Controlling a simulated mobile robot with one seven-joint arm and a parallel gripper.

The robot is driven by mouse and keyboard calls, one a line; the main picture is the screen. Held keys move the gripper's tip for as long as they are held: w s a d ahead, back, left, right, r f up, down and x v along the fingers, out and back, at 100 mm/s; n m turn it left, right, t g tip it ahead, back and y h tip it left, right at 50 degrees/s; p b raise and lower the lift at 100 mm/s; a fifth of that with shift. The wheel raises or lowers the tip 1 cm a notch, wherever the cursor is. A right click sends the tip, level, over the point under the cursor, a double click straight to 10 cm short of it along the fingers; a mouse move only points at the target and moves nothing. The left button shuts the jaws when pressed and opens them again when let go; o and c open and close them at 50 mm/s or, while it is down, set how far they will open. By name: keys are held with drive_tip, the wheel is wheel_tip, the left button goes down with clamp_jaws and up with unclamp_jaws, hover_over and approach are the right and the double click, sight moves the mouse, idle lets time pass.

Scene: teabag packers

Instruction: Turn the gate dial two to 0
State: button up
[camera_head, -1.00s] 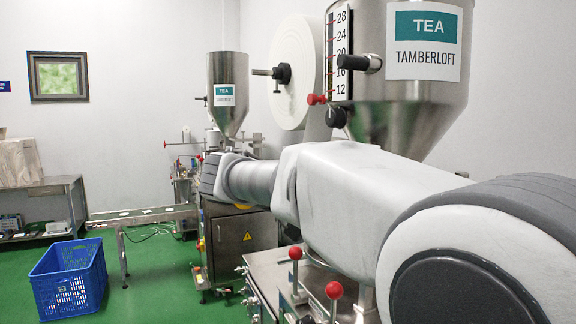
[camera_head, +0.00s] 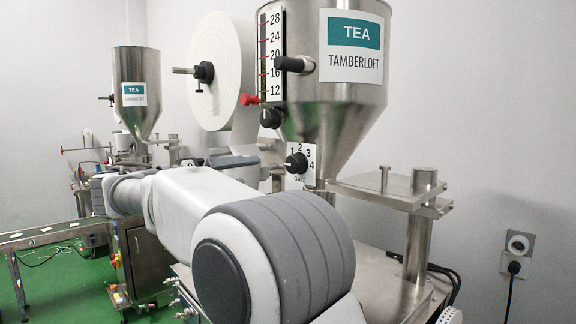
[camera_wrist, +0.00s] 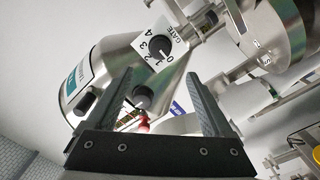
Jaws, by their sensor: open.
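The gate dial (camera_head: 296,162) is a round black knob on a white plate marked GATE with numbers, low on the near hopper. In the wrist view the gate dial (camera_wrist: 160,47) appears turned, with its numbers around it, beyond my fingertips. Its pointer setting is too small to read surely. My gripper (camera_wrist: 158,76) is open and empty, its two dark fingers spread wide, apart from the dial. I cannot make out the fingers in the head view. No tag shows which dial is number two.
The near steel hopper (camera_head: 338,120) carries another black knob (camera_head: 271,118), a red knob (camera_head: 249,99) and a black handle (camera_head: 294,64). A paper roll (camera_head: 222,70) hangs behind. A steel bracket (camera_head: 385,190) stands right of the dial. A second hopper (camera_head: 137,95) is farther left.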

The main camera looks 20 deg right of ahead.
sight(291, 165)
drive_tip(key=p+x, duration=0.1)
drive_tip(key=x, duration=1.2)
drive_tip(key=shift+w+d+p, duration=0.15)
drive_tip(key=shift+d+p, duration=0.15)
drive_tip(key=shift+d, duration=0.05)
drive_tip(key=shift+c, duration=0.2)
clamp_jaws()
